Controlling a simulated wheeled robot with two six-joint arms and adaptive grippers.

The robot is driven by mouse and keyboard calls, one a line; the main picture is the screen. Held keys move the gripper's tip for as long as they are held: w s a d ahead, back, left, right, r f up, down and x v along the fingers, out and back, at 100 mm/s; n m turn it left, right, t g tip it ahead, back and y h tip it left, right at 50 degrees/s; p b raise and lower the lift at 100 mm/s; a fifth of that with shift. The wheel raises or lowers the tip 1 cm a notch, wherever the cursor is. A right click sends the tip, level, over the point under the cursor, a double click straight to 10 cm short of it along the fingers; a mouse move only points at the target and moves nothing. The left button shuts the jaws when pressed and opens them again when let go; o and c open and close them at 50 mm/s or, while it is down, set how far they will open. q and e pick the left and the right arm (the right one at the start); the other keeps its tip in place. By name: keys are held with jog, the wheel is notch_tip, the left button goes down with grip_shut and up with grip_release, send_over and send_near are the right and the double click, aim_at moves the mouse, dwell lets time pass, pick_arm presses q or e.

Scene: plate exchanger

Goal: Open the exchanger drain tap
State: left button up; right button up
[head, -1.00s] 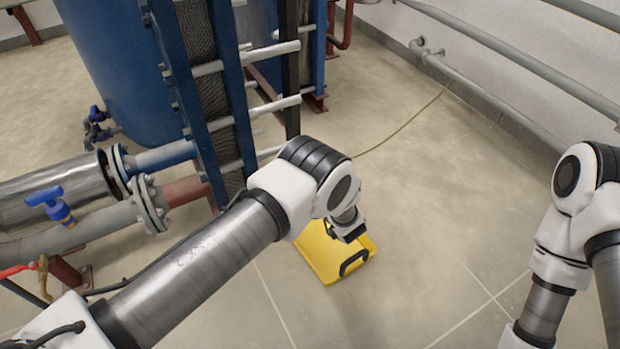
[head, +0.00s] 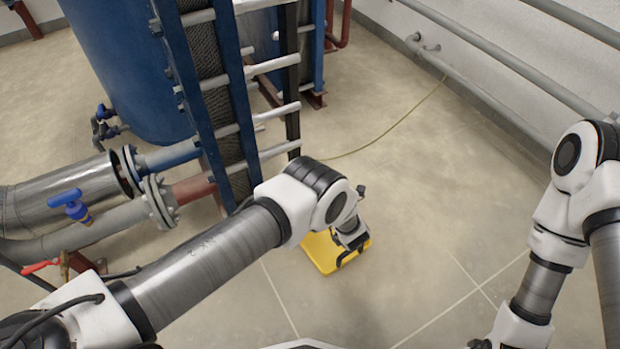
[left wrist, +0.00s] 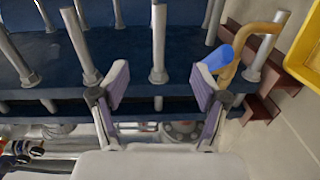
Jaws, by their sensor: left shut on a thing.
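In the left wrist view a bent ochre pipe (left wrist: 266,29) with a blue lever (left wrist: 225,57) stands beside the exchanger's lower end; it looks like the drain tap. In the head view my left gripper (head: 353,230) is small and half seen, above a yellow case. The plate exchanger (head: 215,85) has blue frames and grey rods. The tap is not seen there. My right gripper is out of view.
A second blue-handled valve (head: 70,203) and a red-handled one (head: 42,266) are on the pipes at left. Grey wall pipes (head: 480,45) run at right. The floor between is clear except a thin hose (head: 400,126).

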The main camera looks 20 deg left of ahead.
pick_arm(q)
jog(key=shift+s+d+r+p, duration=0.15)
jog(key=shift+s+r+p, duration=0.2)
jog(key=shift+s, duration=0.1)
jog(key=shift+c, duration=0.4)
jog(key=shift+s+f+p, duration=0.45)
jog(key=shift+s+f, duration=0.1)
jog(key=shift+f, duration=0.1)
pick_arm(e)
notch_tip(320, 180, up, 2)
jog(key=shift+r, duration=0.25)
